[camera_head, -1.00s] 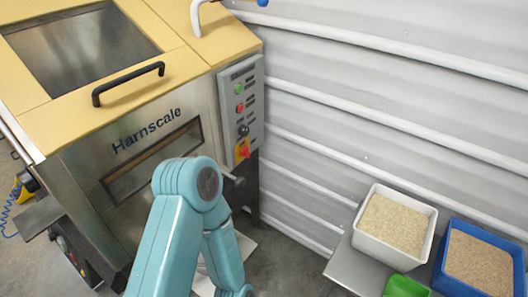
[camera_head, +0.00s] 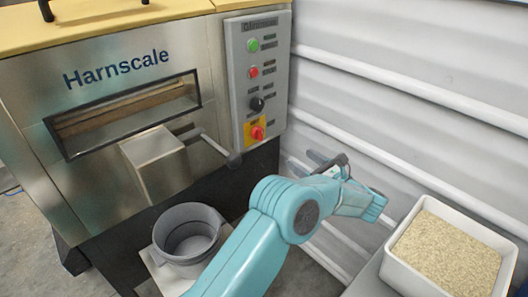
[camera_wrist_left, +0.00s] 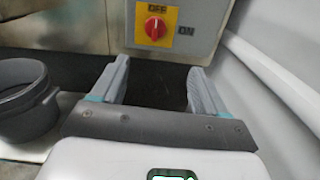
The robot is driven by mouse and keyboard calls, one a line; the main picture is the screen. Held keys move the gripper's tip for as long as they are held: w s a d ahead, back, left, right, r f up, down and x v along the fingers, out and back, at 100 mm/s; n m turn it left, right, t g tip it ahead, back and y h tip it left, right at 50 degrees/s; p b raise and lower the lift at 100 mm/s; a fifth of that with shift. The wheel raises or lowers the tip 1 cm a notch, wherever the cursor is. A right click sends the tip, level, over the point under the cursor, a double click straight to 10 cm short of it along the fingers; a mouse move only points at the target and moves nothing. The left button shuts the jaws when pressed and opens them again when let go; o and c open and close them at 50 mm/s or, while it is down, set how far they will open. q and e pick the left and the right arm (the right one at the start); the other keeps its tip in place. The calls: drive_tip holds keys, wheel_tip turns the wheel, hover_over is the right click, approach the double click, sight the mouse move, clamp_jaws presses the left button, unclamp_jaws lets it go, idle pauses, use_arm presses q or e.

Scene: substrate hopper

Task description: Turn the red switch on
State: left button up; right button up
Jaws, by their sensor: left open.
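The red switch (camera_head: 258,132) is a rotary knob on a yellow plate, low on the grey control panel (camera_head: 257,85). In the left wrist view the red switch (camera_wrist_left: 155,28) has its handle roughly upright, with OFF marked above it and ON to its right. My left gripper (camera_head: 308,163) is open and empty, to the right of and below the switch in the head view. In the left wrist view the open fingers (camera_wrist_left: 158,66) point toward the panel, below the switch and apart from it. My right gripper is out of view.
Above the switch are a black knob (camera_head: 257,104), a red button (camera_head: 253,72) and a green button (camera_head: 253,45). A metal lever (camera_head: 213,145) juts out left of the panel. A grey bucket (camera_head: 188,233) stands below. A white bin of grain (camera_head: 408,262) is at right.

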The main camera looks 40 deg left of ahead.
sight(262, 135)
use_arm(q)
drive_tip(key=shift+n, duration=0.4)
drive_tip(key=a, duration=1.6)
drive_tip(key=shift+w+a+r, duration=0.2)
drive_tip(key=shift+w, duration=0.2)
drive_tip(key=c, duration=1.1)
